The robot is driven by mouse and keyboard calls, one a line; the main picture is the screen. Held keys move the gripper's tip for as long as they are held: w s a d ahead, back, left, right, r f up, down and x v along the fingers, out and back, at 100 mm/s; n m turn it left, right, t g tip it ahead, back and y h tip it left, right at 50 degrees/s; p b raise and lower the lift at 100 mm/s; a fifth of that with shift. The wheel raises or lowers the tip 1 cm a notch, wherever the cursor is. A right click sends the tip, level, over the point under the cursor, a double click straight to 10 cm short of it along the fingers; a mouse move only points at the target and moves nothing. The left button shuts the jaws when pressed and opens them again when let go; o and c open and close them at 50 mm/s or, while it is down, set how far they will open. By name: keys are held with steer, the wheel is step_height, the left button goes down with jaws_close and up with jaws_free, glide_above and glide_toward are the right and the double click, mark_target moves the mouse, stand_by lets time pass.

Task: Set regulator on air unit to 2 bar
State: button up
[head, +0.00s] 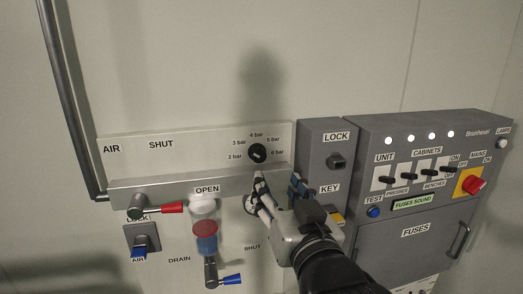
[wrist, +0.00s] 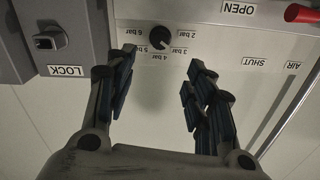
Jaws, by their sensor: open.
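The regulator is a round black knob (head: 257,153) on the pale air unit panel (head: 200,148), ringed by labels from 2 bar to 6 bar. In the wrist view the scene is upside down, and the knob (wrist: 158,39) sits beyond the fingertips, roughly between them in the picture. A thin pale mark shows on the knob; its exact setting cannot be told. My gripper (head: 277,183) is open and empty, just below and right of the knob in the head view. Its two spread fingers show in the wrist view (wrist: 160,70), apart from the knob.
A grey lock box (head: 325,150) stands right of the panel, close to my gripper. Further right is the fuse cabinet (head: 425,200) with a red switch. A red-handled valve (head: 155,208) and a blue-handled drain valve (head: 222,280) are lower left.

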mark_target(260, 157)
steer(key=p+x, duration=0.8)
steer(key=x, duration=0.5)
steer(key=shift+w+a+p, duration=0.1)
steer(key=shift+w+p, duration=0.2)
steer(key=shift+w, duration=0.05)
steer(key=shift+c, duration=0.4)
steer(key=c, duration=1)
